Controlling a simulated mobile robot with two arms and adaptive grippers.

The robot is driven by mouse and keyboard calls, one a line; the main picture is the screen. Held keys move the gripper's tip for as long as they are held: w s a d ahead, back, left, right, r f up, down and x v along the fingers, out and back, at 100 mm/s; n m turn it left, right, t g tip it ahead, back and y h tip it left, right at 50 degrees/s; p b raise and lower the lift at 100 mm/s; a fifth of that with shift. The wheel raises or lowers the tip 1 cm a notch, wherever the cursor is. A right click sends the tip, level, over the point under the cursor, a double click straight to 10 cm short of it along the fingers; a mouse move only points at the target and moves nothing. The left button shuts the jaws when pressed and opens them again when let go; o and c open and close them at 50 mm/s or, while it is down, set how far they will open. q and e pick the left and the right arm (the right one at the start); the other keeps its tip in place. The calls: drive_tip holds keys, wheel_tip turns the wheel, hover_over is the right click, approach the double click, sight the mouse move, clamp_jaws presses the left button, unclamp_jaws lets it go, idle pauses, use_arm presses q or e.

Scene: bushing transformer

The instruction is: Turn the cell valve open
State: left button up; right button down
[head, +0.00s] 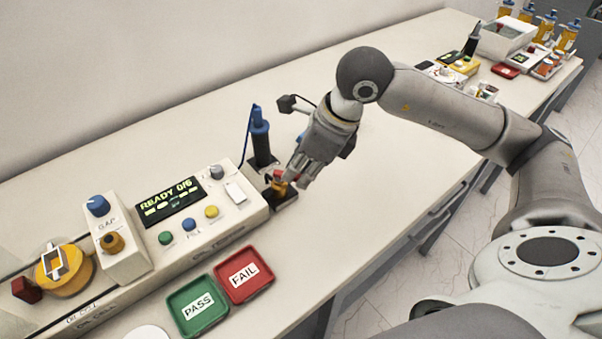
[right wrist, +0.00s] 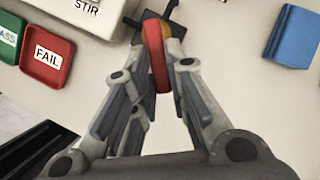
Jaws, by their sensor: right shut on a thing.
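The cell valve has a red handle (head: 279,175) and a yellow body on a dark base (head: 285,201), just right of the control panel. My right gripper (head: 290,180) reaches down to it from the upper right. In the right wrist view, the red handle (right wrist: 156,57) stands lengthwise between the fingertips of my right gripper (right wrist: 158,80), which are shut on it. Part of the yellow body (right wrist: 171,27) shows behind the handle. The fingers hide part of the valve in the head view. My left gripper is not in view.
The control panel (head: 232,219) reads READY 0/6. A green PASS tray (head: 205,322) and a red FAIL tray (head: 262,285) lie in front of it. A blue-topped post (head: 260,142) stands close behind the valve.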

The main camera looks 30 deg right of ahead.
drive_tip(key=m+b, duration=0.1)
drive_tip(key=a+m+t+h+b, duration=0.1)
drive_tip(key=m, duration=0.1)
drive_tip(key=shift+s+a+m, duration=0.1)
drive_tip(key=shift+s+m, duration=0.2)
drive_tip(key=shift+s, duration=0.1)
drive_tip(key=shift+s+a+m+h+b, duration=0.1)
drive_tip(key=shift+a+m+h+b, duration=0.3)
drive_tip(key=shift+m, duration=0.5)
drive_tip(key=shift+s+a+m+h+b, duration=0.1)
drive_tip(key=shift+a+m+h+b, duration=0.2)
drive_tip(key=shift+m, duration=0.6)
drive_tip(key=shift+r, duration=0.1)
drive_tip(key=c, duration=1.4)
unclamp_jaws()
drive_tip(key=shift+c, duration=0.2)
drive_tip(key=v, duration=1.2)
drive_tip(key=shift+s, duration=0.15)
